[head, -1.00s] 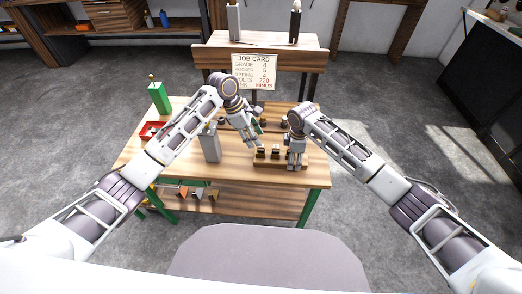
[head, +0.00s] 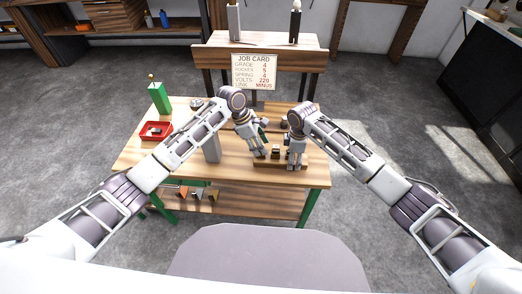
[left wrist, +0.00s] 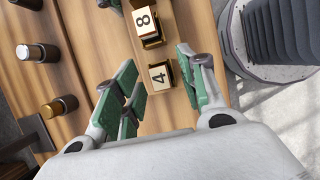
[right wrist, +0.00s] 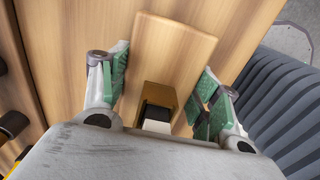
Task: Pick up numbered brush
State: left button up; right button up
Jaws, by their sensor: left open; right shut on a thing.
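The brush marked 4 (left wrist: 160,75) stands on a wooden rack (head: 279,165) at the bench's front, next to the brush marked 8 (left wrist: 145,24). My left gripper (left wrist: 156,58) is open over the rack, with its green-padded fingers on either side of the 4 brush and not closed on it. In the head view my left gripper (head: 257,152) hides part of the rack. My right gripper (head: 296,165) is shut on the rack's right end; the right wrist view shows the board (right wrist: 172,50) between its fingers. A dark-topped brush (right wrist: 158,112) sits close to that hand.
A job card (head: 254,72) reads grade 4, volts 220, minus. A grey post (head: 211,150) stands left of the rack. A red tray (head: 157,131) and green block (head: 158,97) are further left. Dark pegs (left wrist: 38,52) lie beyond the rack.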

pick_arm(q)
grip_shut()
pick_arm(e)
jog(key=shift+f, duration=0.1)
pick_arm(q)
notch_tip(320, 180, up, 10)
dwell(0.8)
jog(key=shift+r, duration=0.2)
dwell(0.4)
jog(key=shift+r, duration=2.05)
pick_arm(e)
jog(key=o, duration=1.4)
